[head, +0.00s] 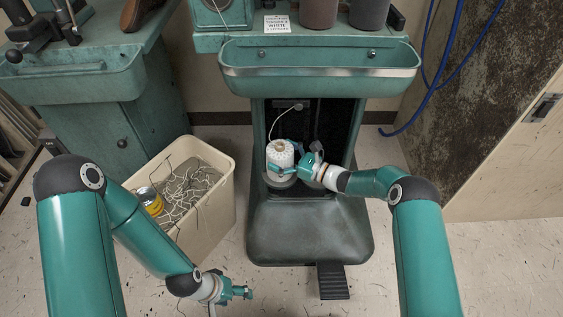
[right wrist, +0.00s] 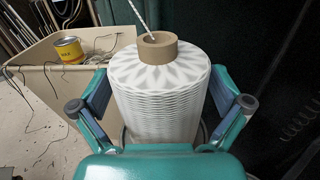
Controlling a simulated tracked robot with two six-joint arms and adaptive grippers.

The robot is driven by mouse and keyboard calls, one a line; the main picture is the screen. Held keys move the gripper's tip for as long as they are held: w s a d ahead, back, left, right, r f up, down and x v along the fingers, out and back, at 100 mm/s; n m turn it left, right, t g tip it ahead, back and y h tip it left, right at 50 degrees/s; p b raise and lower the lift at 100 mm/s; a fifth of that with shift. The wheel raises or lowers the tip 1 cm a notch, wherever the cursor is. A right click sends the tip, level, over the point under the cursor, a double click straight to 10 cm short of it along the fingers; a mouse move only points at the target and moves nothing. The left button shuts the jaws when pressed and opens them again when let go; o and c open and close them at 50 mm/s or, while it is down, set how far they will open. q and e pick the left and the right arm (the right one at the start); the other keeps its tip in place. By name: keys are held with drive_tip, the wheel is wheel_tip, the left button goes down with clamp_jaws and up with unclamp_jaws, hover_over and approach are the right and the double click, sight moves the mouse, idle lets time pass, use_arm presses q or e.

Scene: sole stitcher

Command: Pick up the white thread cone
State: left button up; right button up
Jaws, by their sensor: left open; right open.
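The white thread cone (head: 280,153) stands upright in the open lower bay of the green machine, with a brown core at its top. A thread runs up from it. In the right wrist view the cone (right wrist: 158,95) fills the middle. My right gripper (head: 290,163) is open, with one finger on each side of the cone; I cannot tell whether the fingers touch it. The cone's lower part is hidden by my gripper in the right wrist view. My left gripper (head: 242,292) is open and empty, low over the floor in front of the bin.
A beige bin (head: 226,190) with tangled thread and a yellow can (head: 150,201) stands left of the machine base (head: 310,235). A green tray (head: 320,72) overhangs the bay. A black pedal (head: 333,281) lies in front. A blue hose (head: 440,80) hangs at right.

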drive_tip(key=c, duration=1)
drive_tip(key=shift+c, duration=0.8)
drive_tip(key=shift+r, duration=0.1)
